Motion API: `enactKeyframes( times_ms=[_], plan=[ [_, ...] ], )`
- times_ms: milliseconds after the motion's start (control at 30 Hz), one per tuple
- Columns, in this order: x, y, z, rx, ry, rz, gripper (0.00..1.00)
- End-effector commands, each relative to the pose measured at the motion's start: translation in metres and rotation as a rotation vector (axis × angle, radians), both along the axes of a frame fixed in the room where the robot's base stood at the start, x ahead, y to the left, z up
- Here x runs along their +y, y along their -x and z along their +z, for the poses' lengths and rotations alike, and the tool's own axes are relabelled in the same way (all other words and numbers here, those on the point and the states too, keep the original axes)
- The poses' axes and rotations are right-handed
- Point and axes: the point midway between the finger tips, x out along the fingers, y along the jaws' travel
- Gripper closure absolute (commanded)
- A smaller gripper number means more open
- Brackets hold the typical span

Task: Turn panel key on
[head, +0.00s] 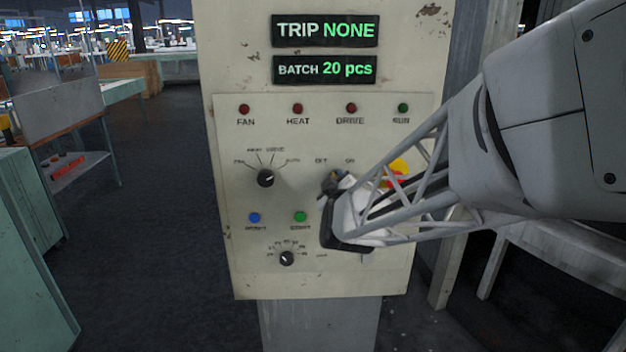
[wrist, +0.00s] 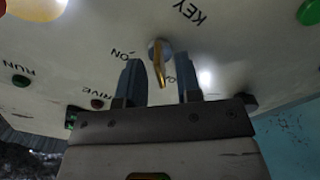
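The panel key (wrist: 159,70) is brass-coloured and sits in a round metal lock under the word KEY in the wrist view, where the panel appears upside down. The ON label (wrist: 122,55) is to its left; the label on the other side is partly hidden by a finger. My gripper (wrist: 160,82) is open, with one dark finger on each side of the key and a visible gap to each. In the head view my gripper (head: 335,181) is at the panel (head: 225,200), below the OFF and ON labels, and hides most of the key. The key's exact angle is hard to tell.
A selector knob (head: 266,178) lies left of my gripper. Below are a blue button (head: 254,217), a green button (head: 300,217) and a small dial (head: 287,258). A yellow and red button (head: 397,172) is partly behind my arm. Displays read TRIP NONE and BATCH 20 pcs.

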Motion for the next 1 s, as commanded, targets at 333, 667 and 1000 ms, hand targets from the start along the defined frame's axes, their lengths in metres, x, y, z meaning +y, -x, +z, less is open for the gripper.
enactKeyframes(
  times_ms=[333, 667, 1000],
  plan=[
    [-0.0001, -0.0082, 0.0, 0.0, 0.0, 0.0, 0.68],
    [-0.0001, -0.0079, 0.0, 0.0, 0.0, 0.0, 0.93],
    [-0.0001, -0.0078, 0.0, 0.0, -0.005, 0.0, 1.0]
  ],
)
